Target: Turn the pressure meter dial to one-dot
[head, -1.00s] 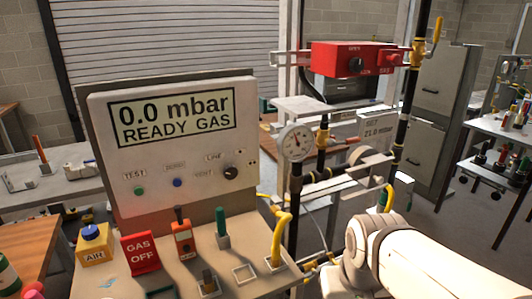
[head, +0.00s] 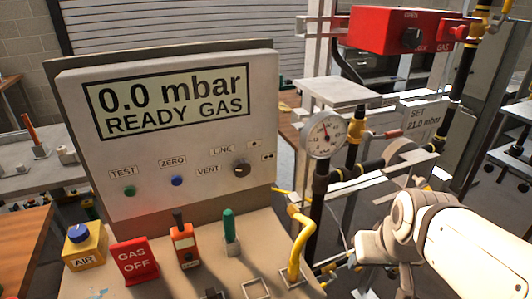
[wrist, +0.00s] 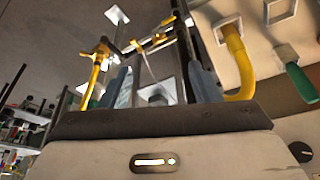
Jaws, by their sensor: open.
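The pressure meter (head: 170,125) is a pale upright panel at the left of the head view; its screen reads "0.0 mbar READY GAS". Its dark round dial (head: 241,168) sits at the panel's right, ringed by VENT, LINE, one-dot and two-dot marks. Which mark it points at is too small to tell. A dark knob, likely this dial, shows at the wrist view's lower right edge (wrist: 301,152). My gripper (wrist: 160,85) is open, with nothing seen between its two fingers. In the head view my arm is at the lower right, apart from the dial; its fingers are not clear there.
A yellow bent pipe (head: 300,240) and a green handle (head: 229,225) rise from the bench before the panel. A gauge (head: 323,134) and dark piping stand between panel and arm. A red box (head: 405,32) hangs above. Test (head: 129,191) and zero (head: 177,181) buttons are left of the dial.

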